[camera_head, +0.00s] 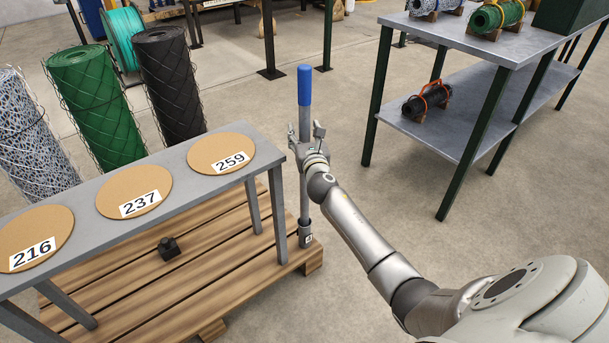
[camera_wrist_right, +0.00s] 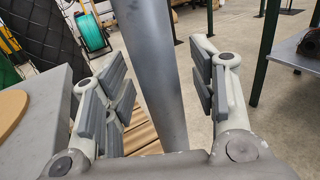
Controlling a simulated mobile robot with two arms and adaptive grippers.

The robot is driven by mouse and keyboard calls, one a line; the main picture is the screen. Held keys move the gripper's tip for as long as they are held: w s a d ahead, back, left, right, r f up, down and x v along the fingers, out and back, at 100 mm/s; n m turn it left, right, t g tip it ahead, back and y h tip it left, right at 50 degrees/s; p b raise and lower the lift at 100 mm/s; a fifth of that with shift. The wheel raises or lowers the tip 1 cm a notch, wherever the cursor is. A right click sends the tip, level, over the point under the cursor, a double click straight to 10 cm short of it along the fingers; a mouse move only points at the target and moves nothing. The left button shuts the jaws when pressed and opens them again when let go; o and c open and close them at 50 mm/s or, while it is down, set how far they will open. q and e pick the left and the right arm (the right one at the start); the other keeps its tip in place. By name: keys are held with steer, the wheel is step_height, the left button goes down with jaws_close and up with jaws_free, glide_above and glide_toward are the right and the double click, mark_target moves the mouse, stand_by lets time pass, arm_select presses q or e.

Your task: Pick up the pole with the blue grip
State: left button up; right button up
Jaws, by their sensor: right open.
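The pole (camera_head: 304,120) stands upright at the corner of a wooden pallet, with a blue grip (camera_head: 305,84) at its top and its foot in a small bracket (camera_head: 305,238). My right gripper (camera_head: 306,135) is open, with its fingers on either side of the grey shaft below the blue grip. In the right wrist view the grey shaft (camera_wrist_right: 155,75) runs between the two open fingers, with a visible gap on each side. The blue grip is out of the right wrist view. My left gripper is not in view.
A grey bench (camera_head: 85,185) with round cardboard discs marked 216, 237 and 259 stands left of the pole. Mesh rolls (camera_head: 95,110) stand behind it. A metal shelf table (camera_head: 480,38) is at the right. The floor between is clear.

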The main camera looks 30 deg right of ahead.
jaws_close()
stand_by(0.3)
steer(key=shift+r, duration=0.15)
